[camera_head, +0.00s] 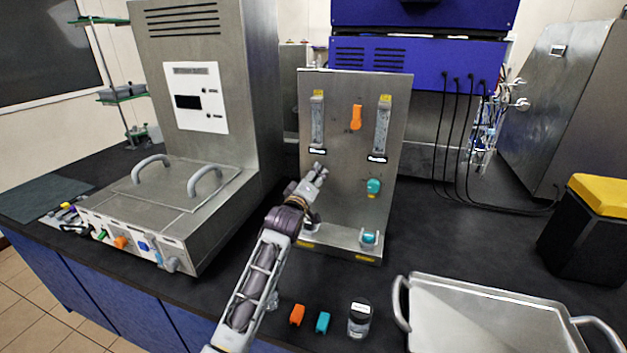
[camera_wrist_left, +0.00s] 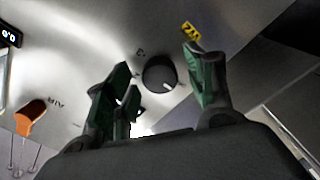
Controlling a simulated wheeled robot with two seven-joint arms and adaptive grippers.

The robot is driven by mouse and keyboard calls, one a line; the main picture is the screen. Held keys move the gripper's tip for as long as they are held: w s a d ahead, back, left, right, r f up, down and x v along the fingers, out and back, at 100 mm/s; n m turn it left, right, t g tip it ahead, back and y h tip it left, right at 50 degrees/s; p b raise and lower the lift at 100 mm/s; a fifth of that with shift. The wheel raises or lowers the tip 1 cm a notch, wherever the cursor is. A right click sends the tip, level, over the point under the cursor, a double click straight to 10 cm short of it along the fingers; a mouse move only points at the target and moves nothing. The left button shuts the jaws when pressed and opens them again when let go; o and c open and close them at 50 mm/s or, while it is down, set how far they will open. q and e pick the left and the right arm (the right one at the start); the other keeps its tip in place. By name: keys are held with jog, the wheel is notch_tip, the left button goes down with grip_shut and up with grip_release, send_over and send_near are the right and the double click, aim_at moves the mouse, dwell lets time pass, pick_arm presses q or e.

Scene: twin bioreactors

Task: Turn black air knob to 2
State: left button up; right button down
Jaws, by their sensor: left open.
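The black air knob (camera_wrist_left: 159,74) is a round dial on the steel panel, with a white pointer mark towards its lower right in the left wrist view. Small markings surround it; I cannot read which number the pointer meets. My left gripper (camera_head: 319,171) is in front of the upright steel panel (camera_head: 340,205) and hides the knob in the head view. In the wrist view the open green-padded fingers (camera_wrist_left: 160,92) stand either side of the knob, with a gap to it. My right gripper is not in view.
Two flow tubes (camera_head: 317,122) (camera_head: 382,128), an orange fitting (camera_head: 356,117) and a teal fitting (camera_head: 374,186) are on the panel. An orange piece (camera_head: 297,314), teal piece (camera_head: 322,322), jar (camera_head: 359,319) and metal tray (camera_head: 490,290) lie in front. A steel unit (camera_head: 185,190) stands left.

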pick_arm(q)
jog(key=c, duration=1)
jog(key=shift+c, duration=0.3)
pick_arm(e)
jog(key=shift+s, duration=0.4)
